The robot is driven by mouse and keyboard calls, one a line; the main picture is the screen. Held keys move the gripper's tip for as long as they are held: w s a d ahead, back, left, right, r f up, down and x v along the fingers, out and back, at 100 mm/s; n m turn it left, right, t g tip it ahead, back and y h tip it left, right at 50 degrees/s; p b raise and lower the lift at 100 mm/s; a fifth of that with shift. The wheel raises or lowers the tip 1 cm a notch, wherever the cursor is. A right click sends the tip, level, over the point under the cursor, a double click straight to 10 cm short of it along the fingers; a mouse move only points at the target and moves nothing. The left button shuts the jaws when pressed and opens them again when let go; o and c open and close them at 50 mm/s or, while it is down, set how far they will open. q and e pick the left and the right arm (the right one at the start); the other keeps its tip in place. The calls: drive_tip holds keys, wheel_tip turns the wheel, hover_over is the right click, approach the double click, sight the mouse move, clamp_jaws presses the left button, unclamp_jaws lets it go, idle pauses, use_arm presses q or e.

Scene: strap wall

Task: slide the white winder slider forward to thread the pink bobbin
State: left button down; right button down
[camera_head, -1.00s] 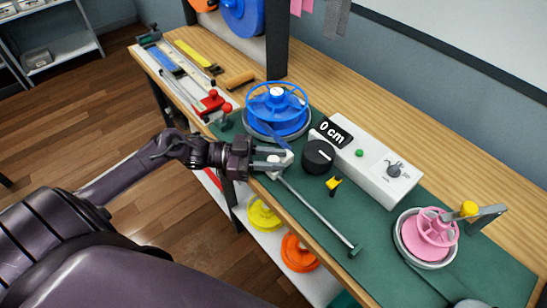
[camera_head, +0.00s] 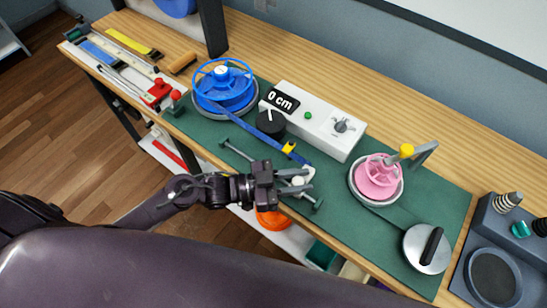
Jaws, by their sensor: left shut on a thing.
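My left gripper (camera_head: 292,181) is shut on the white winder slider (camera_head: 309,173), which it partly hides, near the right end of the thin metal rail (camera_head: 238,152). A blue strap (camera_head: 262,129) runs from the blue spool (camera_head: 226,88) past the yellow guide (camera_head: 289,147) towards the slider. Its end near my fingers is hard to make out. The pink bobbin (camera_head: 375,181) sits in a grey ring to the right, apart from the slider and strap. My right gripper is out of view.
A yellow-knobbed arm (camera_head: 406,150) stands at the bobbin. A silver disc with a black handle (camera_head: 428,247) lies at front right, beside a dark tray (camera_head: 471,250).

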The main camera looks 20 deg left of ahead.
use_arm(q)
drive_tip(key=d, duration=0.1)
drive_tip(key=s+d, duration=0.1)
drive_tip(key=d, duration=0.1)
drive_tip(key=shift+s+d, duration=0.15)
drive_tip(key=shift+s, duration=0.1)
drive_tip(key=c, duration=1.2)
unclamp_jaws()
drive_tip(key=shift+d, duration=0.15)
drive_tip(key=shift+o, duration=0.2)
drive_tip(key=b+v, duration=0.1)
drive_tip(key=v, duration=0.5)
drive_tip(key=shift+s+a+f, duration=0.1)
drive_tip(key=shift+a+f, duration=0.05)
drive_tip(key=shift+a, duration=0.15)
drive_tip(key=shift+s+a, duration=0.25)
drive_tip(key=shift+a, duration=0.3)
